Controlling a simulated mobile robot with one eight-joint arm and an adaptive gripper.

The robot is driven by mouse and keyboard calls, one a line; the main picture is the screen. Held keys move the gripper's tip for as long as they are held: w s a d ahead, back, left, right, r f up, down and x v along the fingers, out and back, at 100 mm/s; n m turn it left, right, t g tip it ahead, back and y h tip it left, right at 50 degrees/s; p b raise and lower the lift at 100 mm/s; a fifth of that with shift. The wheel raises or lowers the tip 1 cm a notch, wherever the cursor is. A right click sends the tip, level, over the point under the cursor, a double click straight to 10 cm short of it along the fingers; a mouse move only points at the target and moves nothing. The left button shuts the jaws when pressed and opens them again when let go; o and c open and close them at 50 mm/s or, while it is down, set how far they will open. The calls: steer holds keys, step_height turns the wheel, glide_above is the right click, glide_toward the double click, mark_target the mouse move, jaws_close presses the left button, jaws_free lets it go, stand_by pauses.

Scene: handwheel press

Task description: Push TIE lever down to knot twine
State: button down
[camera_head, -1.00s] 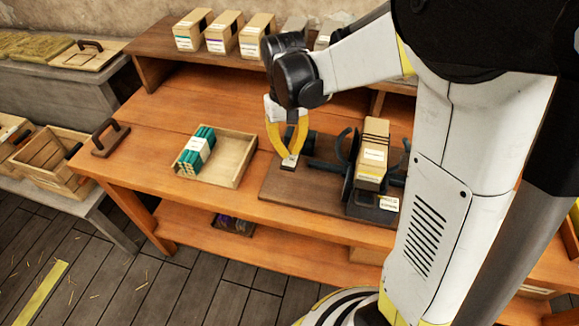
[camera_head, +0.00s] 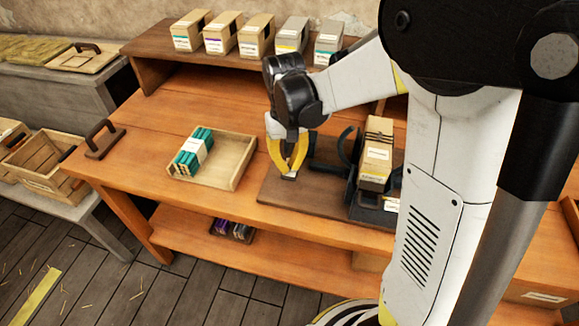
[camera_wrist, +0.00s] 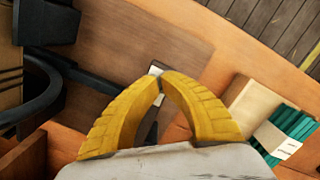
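The handwheel press (camera_head: 348,148) is a black frame with curved arms on a brown baseboard (camera_head: 270,188), and it holds a bundle of tan pieces (camera_head: 376,153) with a pale label. My gripper (camera_head: 290,174) points down over the left part of the baseboard, left of the press. Its yellow fingertips (camera_wrist: 163,80) meet in the wrist view. A small lever-like part with a pale end (camera_wrist: 155,70) shows at the tips, and a grey strip (camera_wrist: 152,132) shows between the fingers. The fingers hide most of it, so contact and any TIE marking cannot be made out.
A wooden tray (camera_head: 240,164) with a teal bundle (camera_head: 194,152) stands left of my gripper. Several labelled boxes (camera_head: 257,36) line the back shelf. A dark handle (camera_head: 104,139) lies at the table's left end. The tabletop behind the tray is clear.

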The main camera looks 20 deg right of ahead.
steer(key=shift+f, duration=0.15)
steer(key=shift+w+r, duration=0.25)
steer(key=shift+w, duration=0.15)
steer(key=shift+w+r+p, duration=0.25)
steer(key=shift+w+p, duration=0.2)
steer(key=shift+w, duration=0.65)
steer(key=shift+r, duration=0.1)
step_height(320, 180, up, 12)
steer(key=w, duration=0.1)
